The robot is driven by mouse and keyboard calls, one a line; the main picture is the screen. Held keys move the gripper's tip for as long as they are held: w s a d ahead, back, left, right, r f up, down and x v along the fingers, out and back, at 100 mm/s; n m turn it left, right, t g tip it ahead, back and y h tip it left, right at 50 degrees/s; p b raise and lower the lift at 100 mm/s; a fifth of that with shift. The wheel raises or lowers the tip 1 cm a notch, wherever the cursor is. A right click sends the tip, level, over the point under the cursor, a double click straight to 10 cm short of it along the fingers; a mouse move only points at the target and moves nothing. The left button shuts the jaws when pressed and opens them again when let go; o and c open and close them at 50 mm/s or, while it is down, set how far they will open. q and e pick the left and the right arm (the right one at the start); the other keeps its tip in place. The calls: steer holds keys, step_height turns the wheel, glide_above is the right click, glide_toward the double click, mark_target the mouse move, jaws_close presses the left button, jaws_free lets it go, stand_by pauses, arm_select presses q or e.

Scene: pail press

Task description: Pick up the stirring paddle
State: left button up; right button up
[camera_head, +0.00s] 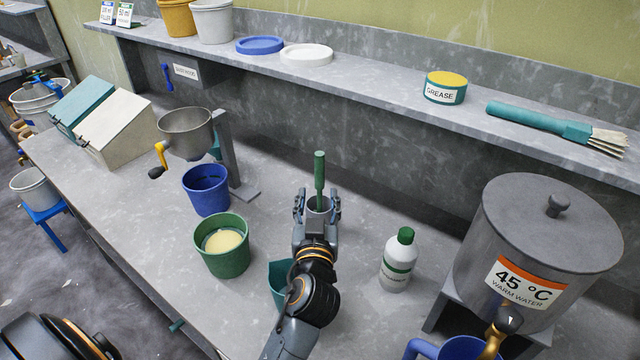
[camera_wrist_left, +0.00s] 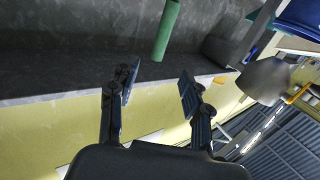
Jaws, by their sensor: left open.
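In the left wrist view the green handle (camera_wrist_left: 166,30) lies just beyond the gap between the open fingertips (camera_wrist_left: 158,82). Nothing is between the fingers there. I cannot tell whether they touch anything. My right gripper does not show.
A white bottle with a green cap (camera_head: 398,262) stands right of my arm. A green pail (camera_head: 222,250) and a blue pail (camera_head: 206,192) stand left. A teal container (camera_head: 279,283) is partly behind my arm. A warm water tank (camera_head: 540,250) is at right; a shelf (camera_head: 385,85) runs behind.

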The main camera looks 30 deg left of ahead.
mark_target(319, 166)
arm_select(q)
steer(key=x, duration=0.2)
steer(key=p+x, duration=0.1)
steer(key=x, duration=0.1)
steer(key=p+x, duration=0.1)
steer(key=x, duration=0.1)
steer(key=shift+r, duration=0.3)
steer(key=shift+p+x, duration=0.7)
steer(key=shift+x, duration=0.65)
steer(key=x, duration=0.1)
steer(key=p+x, duration=0.1)
steer(key=x, duration=0.1)
steer(key=shift+w+a+f, duration=0.1)
steer(key=shift+w+f, duration=0.1)
steer(key=shift+f, duration=0.05)
steer(key=shift+w+a+f, duration=0.15)
steer(key=shift+w, duration=0.1)
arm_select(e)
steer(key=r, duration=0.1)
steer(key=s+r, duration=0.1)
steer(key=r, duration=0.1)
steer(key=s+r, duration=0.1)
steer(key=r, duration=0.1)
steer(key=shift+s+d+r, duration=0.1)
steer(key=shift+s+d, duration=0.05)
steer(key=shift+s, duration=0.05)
arm_select(q)
steer(key=shift+s, duration=0.1)
steer(key=shift+c, duration=0.4)
